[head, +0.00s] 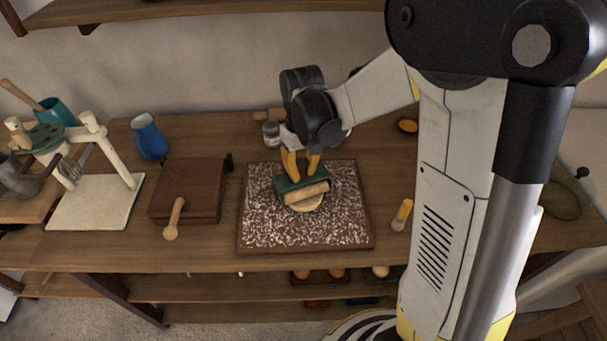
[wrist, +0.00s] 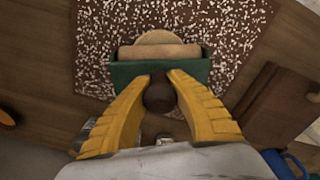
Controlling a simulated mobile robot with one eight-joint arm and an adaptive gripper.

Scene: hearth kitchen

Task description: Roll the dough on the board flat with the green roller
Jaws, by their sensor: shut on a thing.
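The green roller (head: 290,183) has a green housing and a pale wooden cylinder. It is over the floured board (head: 265,236). The dough (head: 310,206) is a pale round piece on the board, partly hidden under the roller's cylinder. My gripper (head: 300,160) is above the board, its yellow fingers shut on the roller's dark knob. In the wrist view my gripper (wrist: 160,80) closes around the dark knob of the green roller (wrist: 125,78), and the dough (wrist: 158,37) shows just beyond the cylinder. I cannot tell how firmly the roller presses on the dough.
A brown wooden block (head: 190,185) with a wooden spoon (head: 173,218) lies left of the board. A blue jug (head: 149,137) and a white stand (head: 95,203) are farther left. A small jar (head: 271,133) stands behind the board; a yellow-handled brush (head: 402,215) lies to its right.

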